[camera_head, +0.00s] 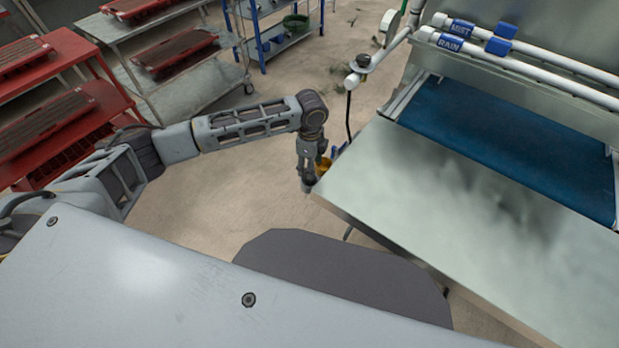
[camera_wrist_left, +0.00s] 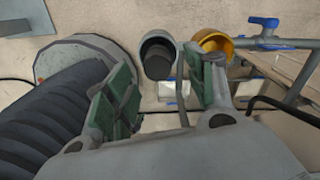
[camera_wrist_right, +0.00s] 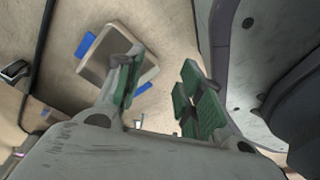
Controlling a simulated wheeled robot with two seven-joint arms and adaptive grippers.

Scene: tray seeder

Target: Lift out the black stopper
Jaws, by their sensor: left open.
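In the left wrist view a dark cylinder, which looks like the black stopper (camera_wrist_left: 159,64), sits in the mouth of a grey round holder (camera_wrist_left: 152,41). A yellow cup (camera_wrist_left: 214,41) is mounted just right of it. My left gripper (camera_wrist_left: 157,68) is open, and the stopper shows between its fingers without visible contact. In the head view my left gripper (camera_head: 308,184) points down at the near left corner of the metal table; the stopper is hidden there. My right gripper (camera_wrist_right: 160,75) is open and empty in the right wrist view, and is out of the head view.
The metal table (camera_head: 470,200) with a blue belt (camera_head: 500,140) lies right of my left gripper. A blue-handled valve and pipe (camera_wrist_left: 265,40) stand close right of the yellow cup. A ribbed black hose (camera_wrist_left: 50,115) is at left. Red racks (camera_head: 60,125) stand far left.

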